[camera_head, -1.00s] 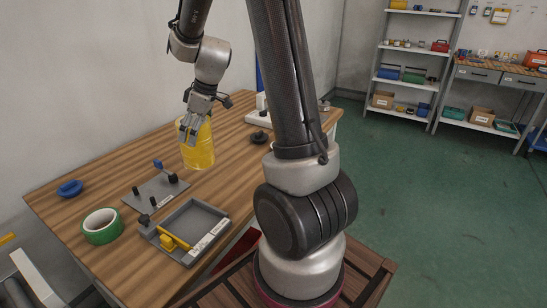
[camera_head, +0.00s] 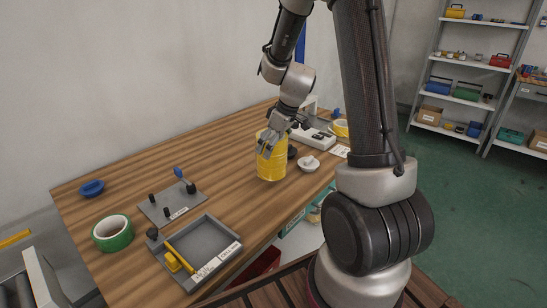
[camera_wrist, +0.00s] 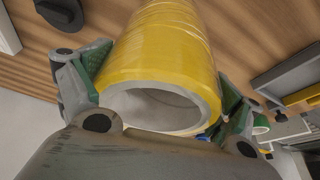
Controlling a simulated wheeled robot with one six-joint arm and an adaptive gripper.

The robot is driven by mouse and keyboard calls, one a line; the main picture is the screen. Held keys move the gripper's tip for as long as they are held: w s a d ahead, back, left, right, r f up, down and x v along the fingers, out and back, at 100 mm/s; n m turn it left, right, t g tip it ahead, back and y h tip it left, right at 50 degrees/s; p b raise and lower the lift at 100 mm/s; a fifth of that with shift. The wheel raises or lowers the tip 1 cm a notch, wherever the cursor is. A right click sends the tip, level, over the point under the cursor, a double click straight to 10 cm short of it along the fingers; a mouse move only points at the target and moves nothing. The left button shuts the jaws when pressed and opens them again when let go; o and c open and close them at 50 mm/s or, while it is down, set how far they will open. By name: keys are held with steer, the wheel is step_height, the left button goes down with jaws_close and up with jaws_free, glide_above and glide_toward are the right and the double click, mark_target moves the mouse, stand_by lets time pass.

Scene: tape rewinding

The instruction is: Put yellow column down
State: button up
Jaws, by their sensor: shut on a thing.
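The yellow column (camera_head: 271,160) is a tall, hollow yellow roll with a pale core. It stands upright at or just above the wooden table; I cannot tell whether its bottom touches. My gripper (camera_head: 272,141) comes down on its top and is shut on it. In the wrist view, the column (camera_wrist: 165,50) lies between the two green-padded fingers of my gripper (camera_wrist: 165,95), with its open end facing the camera.
The wooden table (camera_head: 130,178) holds a green tape roll (camera_head: 112,233), a blue ring (camera_head: 92,188), a grey plate with pegs (camera_head: 168,203) and a grey tray (camera_head: 203,247) to the left. A small white dish (camera_head: 309,165) and a white device (camera_head: 314,137) stand to the right.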

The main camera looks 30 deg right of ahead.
steer(key=shift+f, duration=1.85)
steer(key=shift+f, duration=0.15)
steer(key=o, duration=1.1)
steer(key=shift+o, duration=0.2)
steer(key=v, duration=1.2)
steer(key=shift+a, duration=0.1)
steer(key=s+a+r+m+h, duration=0.1)
steer(key=s+r+m, duration=0.2)
steer(key=s, duration=0.9)
steer(key=s+a+r+m+h, duration=0.1)
steer(key=s+r+m, duration=0.2)
steer(key=s+r, duration=0.5)
steer(key=s, duration=0.4)
steer(key=shift+r+m+t, duration=0.3)
steer(key=shift+r+t, duration=0.05)
steer(key=shift+t, duration=0.05)
